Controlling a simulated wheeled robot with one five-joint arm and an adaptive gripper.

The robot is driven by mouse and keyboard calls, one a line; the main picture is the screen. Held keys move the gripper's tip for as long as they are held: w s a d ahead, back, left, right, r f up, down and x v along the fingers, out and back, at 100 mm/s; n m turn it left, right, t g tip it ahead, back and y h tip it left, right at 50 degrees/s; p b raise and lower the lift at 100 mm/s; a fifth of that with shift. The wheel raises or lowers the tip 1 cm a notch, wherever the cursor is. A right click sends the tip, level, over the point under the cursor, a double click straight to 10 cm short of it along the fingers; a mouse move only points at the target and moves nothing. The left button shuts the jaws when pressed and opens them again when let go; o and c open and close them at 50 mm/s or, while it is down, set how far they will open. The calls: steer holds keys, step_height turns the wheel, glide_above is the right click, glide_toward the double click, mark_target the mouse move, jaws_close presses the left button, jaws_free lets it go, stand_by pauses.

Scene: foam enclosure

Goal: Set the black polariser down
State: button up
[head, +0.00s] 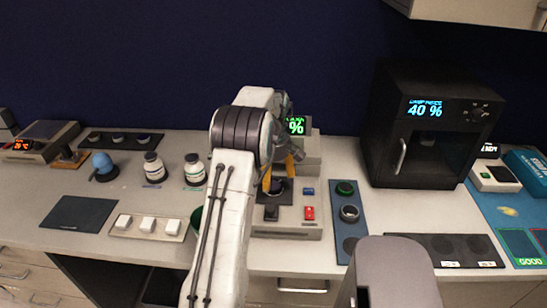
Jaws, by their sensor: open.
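My gripper (279,178) has orange fingers and is open, pointing down over the device with the green "%" display (297,125). A dark round piece (275,187), seemingly the black polariser, shows between and just below the fingers, over the device's black stage. Whether it rests on the stage or touches a finger I cannot tell. My arm hides the device's left side and part of the gripper.
A dark blue strip (338,227) right of the device holds a green-ringed disc (345,188), a silver-ringed disc (349,212) and a dark round place. A black cabinet (385,165) stands at the back right. White bottles (194,169) stand left of my arm.

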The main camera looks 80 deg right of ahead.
mark_target(273, 185)
step_height(273, 185, up, 9)
steer(key=shift+f, duration=0.2)
stand_by(0.3)
steer(key=w+a+r+h, duration=0.1)
steer(key=w+a+r, duration=0.3)
steer(key=w, duration=0.5)
steer(key=w+a+r, duration=0.2)
steer(key=w+a, duration=0.4)
steer(key=w, duration=0.3)
steer(key=w+a+r+n+t, duration=0.1)
steer(key=w+a, duration=0.3)
steer(key=a, duration=0.3)
steer(key=w+a+r+n, duration=0.1)
steer(key=w+a+r, duration=0.1)
steer(key=w+a, duration=0.4)
steer(key=a+t, duration=0.2)
steer(key=a, duration=1.4)
steer(key=s+a+f+t+y, duration=0.1)
steer(key=s+a+f, duration=0.4)
steer(key=s+a, duration=0.3)
steer(key=a, duration=0.4)
steer(key=shift+f+n, duration=0.15)
steer(key=shift+n, duration=0.25)
